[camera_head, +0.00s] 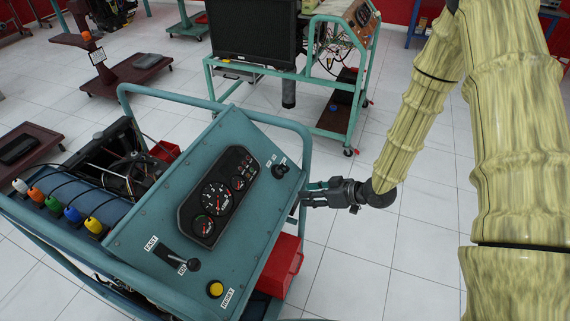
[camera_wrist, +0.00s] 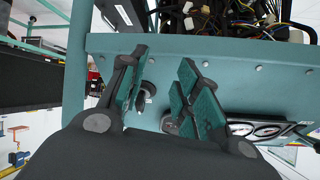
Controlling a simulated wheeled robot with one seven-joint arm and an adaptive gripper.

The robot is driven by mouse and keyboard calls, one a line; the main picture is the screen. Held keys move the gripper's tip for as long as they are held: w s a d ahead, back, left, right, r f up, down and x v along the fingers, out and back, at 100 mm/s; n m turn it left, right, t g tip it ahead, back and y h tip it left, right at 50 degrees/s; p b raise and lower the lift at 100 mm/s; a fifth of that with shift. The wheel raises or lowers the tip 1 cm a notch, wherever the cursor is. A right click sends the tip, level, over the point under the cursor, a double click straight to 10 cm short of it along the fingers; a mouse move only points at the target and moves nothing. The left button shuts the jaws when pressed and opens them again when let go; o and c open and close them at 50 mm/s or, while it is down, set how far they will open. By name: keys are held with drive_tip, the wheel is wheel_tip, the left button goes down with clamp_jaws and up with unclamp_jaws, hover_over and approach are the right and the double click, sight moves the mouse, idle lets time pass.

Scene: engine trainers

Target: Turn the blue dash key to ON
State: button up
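The dash key switch (camera_head: 280,169) is a small dark knob at the upper right corner of the teal dash panel (camera_head: 262,217); its blue colour does not show clearly. Small labels sit beside it, too small to read. My gripper (camera_head: 307,194) is just right of the panel's edge, close to the switch. In the wrist view my gripper (camera_wrist: 167,85) is open, with teal finger pads apart and nothing held. The dark key switch (camera_wrist: 147,91) shows between the fingers, nearer the left one. I see no contact with it.
The panel carries a gauge cluster (camera_head: 217,196), a throttle lever (camera_head: 190,264) and a yellow reset button (camera_head: 215,289). A teal tube frame (camera_head: 215,104) borders the panel. A red box (camera_head: 282,266) sits below it. Open tiled floor lies right of the trainer.

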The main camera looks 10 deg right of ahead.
sight(285, 165)
drive_tip(key=w+d+r+n+y, duration=0.2)
drive_tip(key=w+r+n+y, duration=0.15)
drive_tip(key=r, duration=0.55)
drive_tip(key=shift+h, duration=0.35)
drive_tip(key=shift+p+x, duration=1.7)
drive_tip(key=shift+x, duration=3.95)
drive_tip(key=shift+w+d+r, duration=0.1)
drive_tip(key=shift+w, duration=0.1)
clamp_jaws()
